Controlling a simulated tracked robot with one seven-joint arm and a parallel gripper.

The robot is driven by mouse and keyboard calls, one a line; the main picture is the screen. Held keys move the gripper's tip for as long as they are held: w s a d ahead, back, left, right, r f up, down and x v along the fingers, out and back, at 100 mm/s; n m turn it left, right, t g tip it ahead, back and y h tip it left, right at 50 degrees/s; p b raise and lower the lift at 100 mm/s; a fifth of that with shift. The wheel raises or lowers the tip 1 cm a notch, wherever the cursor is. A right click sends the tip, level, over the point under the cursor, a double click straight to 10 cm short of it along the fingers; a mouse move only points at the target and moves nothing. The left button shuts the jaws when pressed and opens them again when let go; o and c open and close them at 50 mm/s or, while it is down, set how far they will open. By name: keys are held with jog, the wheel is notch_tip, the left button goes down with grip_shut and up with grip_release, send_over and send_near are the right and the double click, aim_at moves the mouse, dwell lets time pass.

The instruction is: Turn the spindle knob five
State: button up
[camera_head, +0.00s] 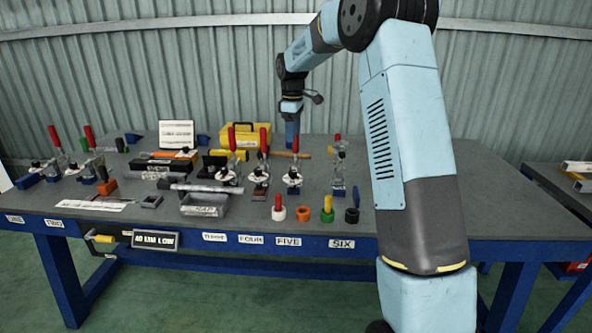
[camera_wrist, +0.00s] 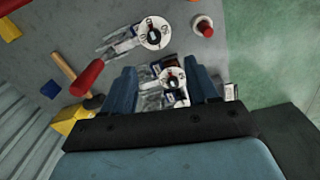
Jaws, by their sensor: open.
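The label FIVE (camera_head: 288,241) is on the table's front edge. Behind it a toggle-like fixture with a white disc (camera_head: 293,179) stands on the table. My gripper (camera_head: 291,143) hangs pointing down, above and in line with this fixture, apart from it. In the wrist view my gripper's blue fingers (camera_wrist: 163,88) are open and empty. A white disc with a dark centre knob (camera_wrist: 172,80) shows between them, lower down. A second disc (camera_wrist: 153,33) lies beyond. I cannot tell for sure from the wrist view which numbered station each disc belongs to.
Similar fixtures stand to the left (camera_head: 260,176) and right (camera_head: 338,165). The right tabletop (camera_head: 500,205) is clear.

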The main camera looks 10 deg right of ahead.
aim_at(293, 172)
jog(key=f, duration=0.5)
jog(key=w+f, duration=0.1)
jog(key=f, duration=0.4)
jog(key=w+f, duration=0.1)
jog(key=f, duration=0.4)
jog(key=shift+d+f, duration=0.2)
jog(key=shift+f, duration=0.15)
